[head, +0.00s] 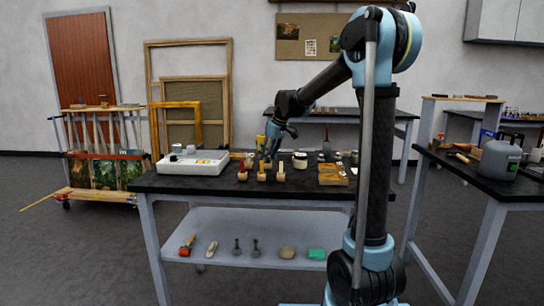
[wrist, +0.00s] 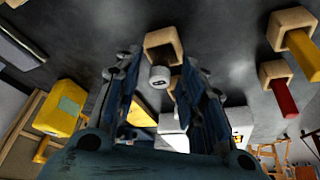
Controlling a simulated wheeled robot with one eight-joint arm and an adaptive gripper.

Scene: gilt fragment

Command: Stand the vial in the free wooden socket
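In the wrist view, a small vial with a pale, marked cap (wrist: 159,78) lies between the two fingers of my gripper (wrist: 160,85). A gap shows on each side of it, so the fingers look open. The vial lines up with a wooden socket (wrist: 163,37) and seems to stand in it, though its lower end is hard to see. My gripper (head: 268,152) also shows in the head view, pointing down just above the row of sockets on the dark table (head: 170,184). The vial cannot be made out there.
Other wooden sockets hold a yellow piece (wrist: 303,50) and a red piece (wrist: 286,98), to the right in the wrist view. Another block is partly hidden by a finger. A white box (head: 192,163) stands left on the table; jars (head: 299,161) and a wooden tray (head: 333,181) stand right.

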